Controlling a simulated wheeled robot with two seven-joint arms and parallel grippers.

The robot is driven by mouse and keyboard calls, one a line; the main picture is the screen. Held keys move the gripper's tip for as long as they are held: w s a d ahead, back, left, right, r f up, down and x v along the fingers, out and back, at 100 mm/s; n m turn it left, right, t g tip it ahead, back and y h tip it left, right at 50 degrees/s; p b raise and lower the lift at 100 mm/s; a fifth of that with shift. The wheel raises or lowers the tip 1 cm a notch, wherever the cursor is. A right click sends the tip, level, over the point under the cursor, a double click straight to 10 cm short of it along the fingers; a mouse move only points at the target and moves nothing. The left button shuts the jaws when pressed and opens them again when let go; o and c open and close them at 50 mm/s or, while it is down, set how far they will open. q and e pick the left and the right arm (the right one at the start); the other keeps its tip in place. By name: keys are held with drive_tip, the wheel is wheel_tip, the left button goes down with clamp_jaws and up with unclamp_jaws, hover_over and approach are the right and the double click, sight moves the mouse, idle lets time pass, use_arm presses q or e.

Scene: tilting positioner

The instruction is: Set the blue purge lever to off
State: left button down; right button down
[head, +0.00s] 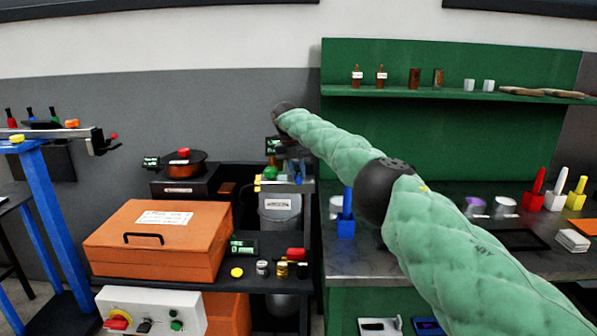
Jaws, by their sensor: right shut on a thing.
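My right arm, in green quilted covering, reaches from the lower right to the back centre. My right gripper (293,168) is small and dark at its end, above a grey bucket. It is shut on a small blue piece (299,178), which looks like the blue purge lever. The gripper and the arm's end hide most of the lever, so its setting cannot be read. A green knob (270,173) sits just left of the gripper. My left gripper is not in view.
An orange case (157,240) stands on the dark bench at left. A labelled grey bucket (280,214) stands below the gripper. A dark pan (184,165) sits behind the case. A blue holder (345,226) stands on the right bench, close to my arm.

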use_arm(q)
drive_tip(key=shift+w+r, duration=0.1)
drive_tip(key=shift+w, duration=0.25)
use_arm(e)
drive_tip(key=shift+r, duration=0.15)
